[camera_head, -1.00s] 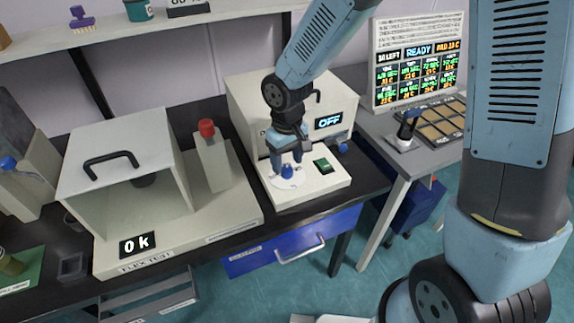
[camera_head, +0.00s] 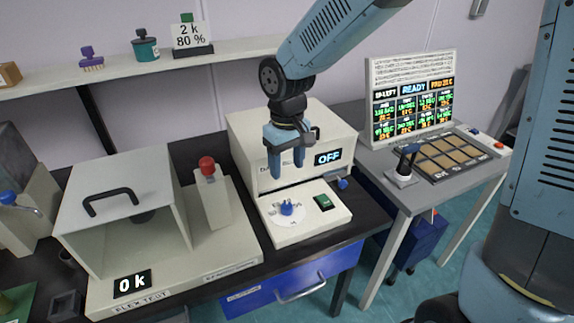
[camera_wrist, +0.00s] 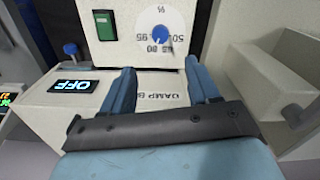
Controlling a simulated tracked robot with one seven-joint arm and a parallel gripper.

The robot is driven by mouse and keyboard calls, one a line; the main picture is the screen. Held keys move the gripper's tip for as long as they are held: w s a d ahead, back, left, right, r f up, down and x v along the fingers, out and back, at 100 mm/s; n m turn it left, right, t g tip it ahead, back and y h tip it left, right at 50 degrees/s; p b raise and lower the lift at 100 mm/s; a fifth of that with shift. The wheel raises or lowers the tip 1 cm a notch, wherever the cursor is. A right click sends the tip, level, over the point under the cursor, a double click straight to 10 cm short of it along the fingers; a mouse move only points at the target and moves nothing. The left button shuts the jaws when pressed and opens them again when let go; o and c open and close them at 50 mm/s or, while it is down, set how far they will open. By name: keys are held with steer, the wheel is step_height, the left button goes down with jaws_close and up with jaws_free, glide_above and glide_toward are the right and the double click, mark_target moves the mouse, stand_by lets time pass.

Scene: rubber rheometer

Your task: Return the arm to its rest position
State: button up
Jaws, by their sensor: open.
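My gripper (camera_head: 288,168) hangs in the air above the white bench machine with the "OFF" display (camera_head: 328,157). Its two blue fingers are apart with nothing between them. Below it, a blue knob (camera_head: 287,208) stands on a white dial on the machine's base (camera_head: 312,228), clear of the fingertips. In the wrist view, the fingers (camera_wrist: 160,85) are spread, and the dial with the blue knob (camera_wrist: 159,35) shows beyond them. My forearm reaches down from the top of the head view.
A flex test machine (camera_head: 120,205) reading "0 k" stands at left. A green switch (camera_head: 324,202) and a small blue knob (camera_head: 342,183) are on the machine's base. At right, a grey table holds a READY screen (camera_head: 412,95) and a tray (camera_head: 445,155). A shelf (camera_head: 140,62) runs behind.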

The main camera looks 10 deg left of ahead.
steer(key=s+d+r+m+t, duration=0.25)
steer(key=d+r, duration=0.45)
steer(key=d, duration=0.5)
steer(key=s+d+r+m+t, duration=0.2)
steer(key=d+r+m, duration=0.2)
steer(key=d+r, duration=0.6)
steer(key=s+d+m+t, duration=0.1)
steer(key=s+d+m, duration=0.1)
steer(key=s+d, duration=0.4)
steer(key=d, duration=0.3)
steer(key=shift+s, duration=0.25)
